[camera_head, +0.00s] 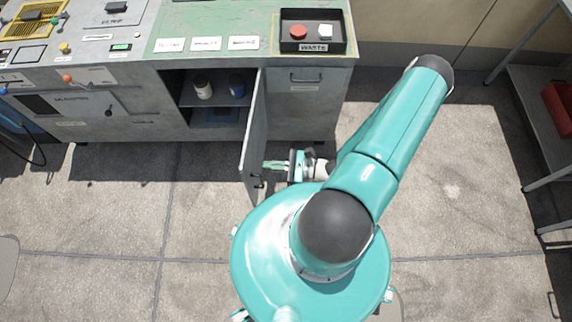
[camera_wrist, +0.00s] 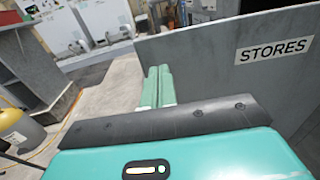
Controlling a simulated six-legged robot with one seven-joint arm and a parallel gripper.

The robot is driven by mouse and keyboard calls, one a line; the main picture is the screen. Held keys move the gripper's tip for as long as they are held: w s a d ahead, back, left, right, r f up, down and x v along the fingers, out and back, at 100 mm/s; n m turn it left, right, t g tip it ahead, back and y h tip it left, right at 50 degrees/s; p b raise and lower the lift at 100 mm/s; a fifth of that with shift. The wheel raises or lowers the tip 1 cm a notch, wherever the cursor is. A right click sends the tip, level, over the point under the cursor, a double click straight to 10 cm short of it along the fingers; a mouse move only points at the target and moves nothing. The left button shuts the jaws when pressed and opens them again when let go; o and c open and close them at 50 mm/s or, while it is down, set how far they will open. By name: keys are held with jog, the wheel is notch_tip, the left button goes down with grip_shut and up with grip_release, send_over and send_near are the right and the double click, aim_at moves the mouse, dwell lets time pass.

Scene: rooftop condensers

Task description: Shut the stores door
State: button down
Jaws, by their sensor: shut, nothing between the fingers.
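The stores door (camera_head: 253,140) is a grey panel hinged at the right side of the cabinet opening. It stands wide open, swung out toward me, with a dark handle near its outer edge. In the wrist view the door (camera_wrist: 210,55) shows its outer face with a STORES label (camera_wrist: 274,50). My gripper (camera_head: 268,165) is to the right of the door, on its outer-face side, with the fingers pointing left at it. The green fingers (camera_wrist: 158,82) are shut together and empty. Whether the fingertips touch the door I cannot tell.
The open cabinet (camera_head: 215,102) holds a white jar (camera_head: 203,90) and a blue jar (camera_head: 237,86) on its shelf. A black WASTE tray (camera_head: 313,45) sits on the bench top. A rack (camera_head: 540,95) stands at the right. The paved floor left of the door is clear.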

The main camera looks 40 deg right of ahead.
aim_at(245, 163)
jog(key=shift+x, duration=2.65)
jog(key=shift+w+a, duration=0.15)
jog(key=shift+a, duration=0.1)
